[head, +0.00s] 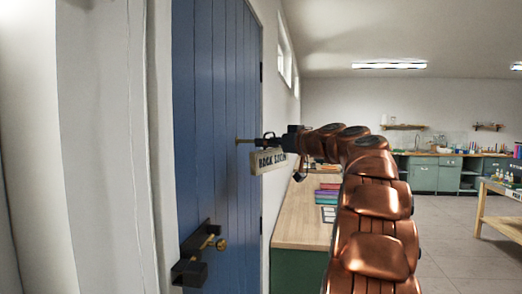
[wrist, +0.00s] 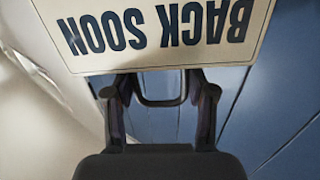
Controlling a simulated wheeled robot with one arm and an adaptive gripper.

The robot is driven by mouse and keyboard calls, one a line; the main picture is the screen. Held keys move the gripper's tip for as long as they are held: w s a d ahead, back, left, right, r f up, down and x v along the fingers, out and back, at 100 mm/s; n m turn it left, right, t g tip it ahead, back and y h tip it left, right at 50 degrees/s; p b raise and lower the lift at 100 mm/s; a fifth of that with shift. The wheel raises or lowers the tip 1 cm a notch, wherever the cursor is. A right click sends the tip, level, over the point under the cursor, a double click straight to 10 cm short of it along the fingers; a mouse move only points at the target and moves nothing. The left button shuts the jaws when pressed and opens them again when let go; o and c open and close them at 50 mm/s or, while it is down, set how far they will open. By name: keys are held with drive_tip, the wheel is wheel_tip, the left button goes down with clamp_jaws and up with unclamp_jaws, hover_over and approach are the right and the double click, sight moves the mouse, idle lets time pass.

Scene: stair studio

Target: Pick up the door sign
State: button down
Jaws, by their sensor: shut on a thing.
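The door sign (head: 268,161) is a pale cream board with dark lettering. It is in front of the blue door (head: 215,110), just below a small brass peg (head: 243,141). In the wrist view the sign (wrist: 155,56) fills the top, its words "BACK SOON" upside down. My gripper (head: 266,140) is shut on the sign at its edge, with its fingers (wrist: 160,92) reaching to the board. A dark loop shows between the fingers. I cannot tell whether the sign still touches the peg, as the contact is too small to see.
A brass-knobbed black latch (head: 200,250) sits low on the door. A wooden-topped counter (head: 303,215) with colored folders runs along the wall to the right. A work table (head: 500,195) and green cabinets (head: 424,174) stand farther off. The floor between is clear.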

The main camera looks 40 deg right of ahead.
drive_tip(key=s+b, duration=0.4)
drive_tip(key=s, duration=0.9)
drive_tip(key=shift+s, duration=0.3)
drive_tip(key=shift+d, duration=0.2)
